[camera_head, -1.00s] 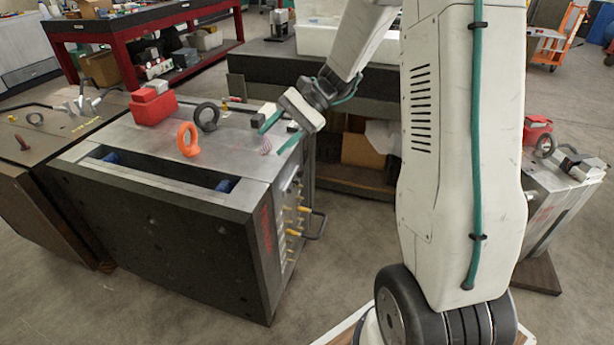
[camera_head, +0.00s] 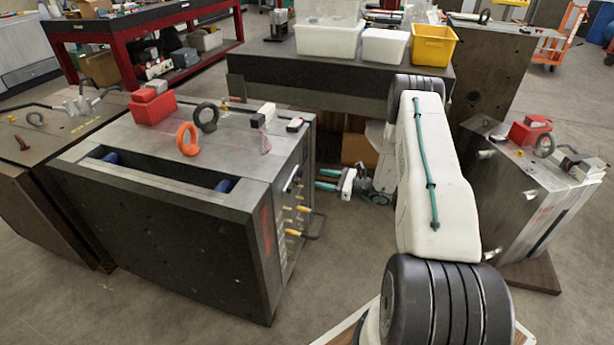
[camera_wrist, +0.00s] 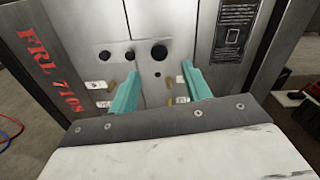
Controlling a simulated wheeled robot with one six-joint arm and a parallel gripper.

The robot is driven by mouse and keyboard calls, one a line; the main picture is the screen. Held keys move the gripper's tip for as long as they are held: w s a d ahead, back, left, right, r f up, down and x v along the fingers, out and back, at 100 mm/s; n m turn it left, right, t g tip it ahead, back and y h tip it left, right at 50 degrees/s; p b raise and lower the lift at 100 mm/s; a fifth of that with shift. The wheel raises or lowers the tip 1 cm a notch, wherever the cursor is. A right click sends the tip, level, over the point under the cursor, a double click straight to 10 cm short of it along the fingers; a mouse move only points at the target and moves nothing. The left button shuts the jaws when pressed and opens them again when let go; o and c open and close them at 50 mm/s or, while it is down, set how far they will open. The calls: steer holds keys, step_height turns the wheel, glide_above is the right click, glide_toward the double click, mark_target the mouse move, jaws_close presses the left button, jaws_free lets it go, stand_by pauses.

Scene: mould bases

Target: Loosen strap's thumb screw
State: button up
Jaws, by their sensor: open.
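My gripper (camera_head: 320,180) is open and empty beside the right side of the large grey mould base (camera_head: 150,230), below its top edge. In the wrist view, my two teal fingers (camera_wrist: 160,72) point at the mould's metal side face (camera_wrist: 195,30). Ahead of them are a large dark round part (camera_wrist: 159,52), two smaller dark round parts (camera_wrist: 117,56), and brass fittings (camera_wrist: 168,84) with small white tags (camera_wrist: 97,84). The fingers appear apart from these. I cannot make out for sure which part is the strap or its thumb screw.
A black plate (camera_wrist: 232,32) is on the face at upper right. An orange eyebolt (camera_head: 187,139) and a red block (camera_head: 154,106) are on top. Another mould (camera_head: 520,210) stands at right, with floor between.

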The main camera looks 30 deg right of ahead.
mark_target(302, 174)
steer(key=x, duration=0.7)
steer(key=c, duration=1)
